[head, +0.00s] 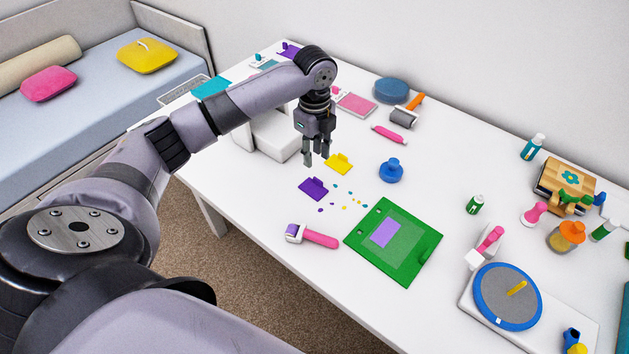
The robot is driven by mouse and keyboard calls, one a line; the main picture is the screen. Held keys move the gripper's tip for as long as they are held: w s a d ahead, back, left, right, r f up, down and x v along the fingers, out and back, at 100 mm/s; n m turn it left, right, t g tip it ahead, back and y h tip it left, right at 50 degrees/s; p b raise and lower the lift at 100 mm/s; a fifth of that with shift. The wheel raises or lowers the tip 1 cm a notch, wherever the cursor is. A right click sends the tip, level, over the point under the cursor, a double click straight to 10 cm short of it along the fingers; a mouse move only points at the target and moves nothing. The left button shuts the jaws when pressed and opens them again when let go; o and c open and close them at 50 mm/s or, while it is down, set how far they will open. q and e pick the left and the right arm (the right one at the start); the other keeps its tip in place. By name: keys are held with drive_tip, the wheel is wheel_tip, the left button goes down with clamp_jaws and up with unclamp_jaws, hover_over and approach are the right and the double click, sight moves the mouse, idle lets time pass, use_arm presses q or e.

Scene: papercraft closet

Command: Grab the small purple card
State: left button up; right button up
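A small light-purple card (384,233) lies flat on the green board (410,272), on the left part of its grey-green panel. A darker purple piece with a raised tab (313,189) lies on the white table, left of and behind the board. A purple piece (289,51) also shows at the table's far corner. My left gripper (317,158) points down above the table, just behind the darker purple piece and beside the yellow piece (340,164). Its fingers are apart with nothing between them. It is well away from the light-purple card. My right gripper is not in view.
Small coloured scraps (349,199) lie between the darker purple piece and the board. A pink-handled roller (312,236) lies left of the board. A blue knobbed tool (391,170) stands behind it. A blue-rimmed turntable (507,297) and bottles fill the right side.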

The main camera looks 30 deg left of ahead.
sight(316, 178)
use_arm(q)
drive_tip(key=f, duration=0.6)
drive_tip(key=f+p, duration=0.1)
drive_tip(key=f, duration=0.2)
drive_tip(key=shift+w+d, duration=0.1)
drive_tip(key=shift+w, duration=0.15)
drive_tip(key=shift+r, duration=0.1)
clamp_jaws()
